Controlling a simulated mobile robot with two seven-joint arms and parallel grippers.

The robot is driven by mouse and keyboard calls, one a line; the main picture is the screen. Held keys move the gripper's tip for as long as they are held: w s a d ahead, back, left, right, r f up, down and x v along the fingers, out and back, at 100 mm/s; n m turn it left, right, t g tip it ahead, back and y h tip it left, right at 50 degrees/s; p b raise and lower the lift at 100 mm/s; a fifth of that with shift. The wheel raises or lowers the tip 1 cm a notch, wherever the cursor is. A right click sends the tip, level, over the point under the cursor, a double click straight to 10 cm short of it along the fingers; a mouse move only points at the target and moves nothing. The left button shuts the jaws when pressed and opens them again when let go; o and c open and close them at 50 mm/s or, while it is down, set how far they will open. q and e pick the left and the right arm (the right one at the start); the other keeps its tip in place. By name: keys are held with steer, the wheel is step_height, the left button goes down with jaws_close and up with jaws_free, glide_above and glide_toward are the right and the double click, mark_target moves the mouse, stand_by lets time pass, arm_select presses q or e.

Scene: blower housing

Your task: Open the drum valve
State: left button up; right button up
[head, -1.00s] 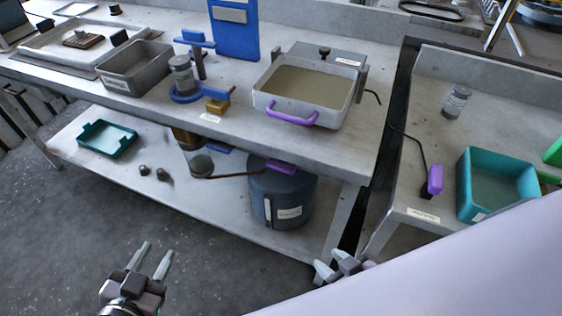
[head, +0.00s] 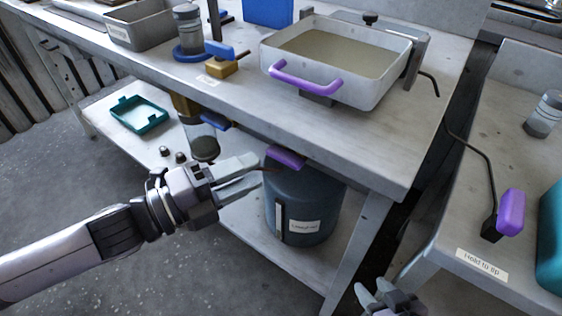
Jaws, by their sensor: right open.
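The dark blue-grey drum (head: 292,208) stands on the lower shelf under the bench, with a white label on its side. A purple handle (head: 286,157) sits at its top, partly under the bench edge; I take it to be the valve handle. My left gripper (head: 260,170) reaches in from the left, its fingers apart and empty, with tips just left of the purple handle. I cannot tell whether they touch anything. My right gripper (head: 378,294) is open and empty at the bottom edge, right of the drum.
The bench above (head: 345,130) holds a tray of sand-coloured material (head: 385,88) with a purple handle. A glass jar (head: 203,138) hangs under the bench, left of the drum. A teal tray (head: 140,115) lies on the lower shelf. A second table (head: 440,235) stands at right.

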mark_target(278, 160)
arm_select(q)
steer(key=shift+x, duration=3.05)
steer(key=shift+s, duration=0.1)
jaws_close()
